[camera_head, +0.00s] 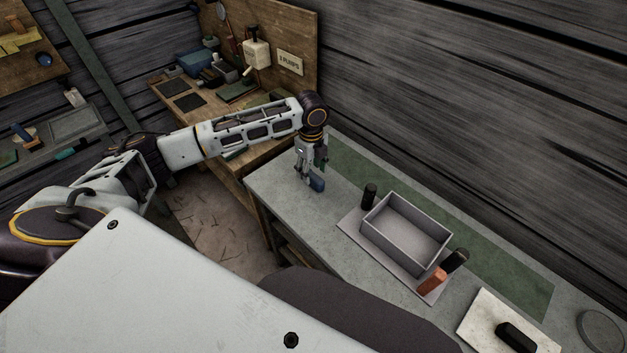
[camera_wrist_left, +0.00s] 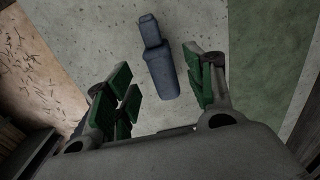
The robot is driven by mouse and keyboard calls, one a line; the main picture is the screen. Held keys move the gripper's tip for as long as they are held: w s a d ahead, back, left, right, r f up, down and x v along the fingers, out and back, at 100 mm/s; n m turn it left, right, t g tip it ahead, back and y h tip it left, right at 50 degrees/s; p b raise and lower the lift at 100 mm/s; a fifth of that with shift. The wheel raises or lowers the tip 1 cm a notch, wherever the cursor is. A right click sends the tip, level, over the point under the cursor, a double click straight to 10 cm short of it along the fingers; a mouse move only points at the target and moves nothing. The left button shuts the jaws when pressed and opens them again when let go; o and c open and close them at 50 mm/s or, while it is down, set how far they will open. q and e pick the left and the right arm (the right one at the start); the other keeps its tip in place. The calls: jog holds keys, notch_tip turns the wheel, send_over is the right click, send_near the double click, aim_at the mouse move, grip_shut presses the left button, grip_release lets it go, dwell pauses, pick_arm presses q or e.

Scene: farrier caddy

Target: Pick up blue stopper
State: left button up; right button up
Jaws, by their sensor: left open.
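The blue stopper (camera_head: 317,184) lies on the grey bench top near its left end. In the left wrist view the blue stopper (camera_wrist_left: 160,66) shows a narrow end and a wider body. My left gripper (camera_head: 310,172) points down just above and beside it. In the left wrist view the green-padded fingers of my left gripper (camera_wrist_left: 164,92) are apart, with the stopper's wider end reaching toward the gap between them. Nothing is held. I cannot tell the exact height of the fingertips over the bench. My right gripper is not in view.
A grey open box (camera_head: 405,251) stands on a mat on the bench (camera_head: 270,180). A dark cylinder (camera_head: 369,196) is beside it; an orange block (camera_head: 432,281) and a black cylinder (camera_head: 456,261) are at its right. A white board (camera_head: 480,320) with a black object lies farther right.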

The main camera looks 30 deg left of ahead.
aim_at(312, 174)
pick_arm(q)
jog(key=shift+f, duration=1.9)
grip_shut()
jog(key=shift+w+r, duration=0.1)
jog(key=shift+r, duration=0.1)
jog(key=shift+r, duration=4.85)
jog(key=c, duration=0.7)
grip_release()
grip_shut()
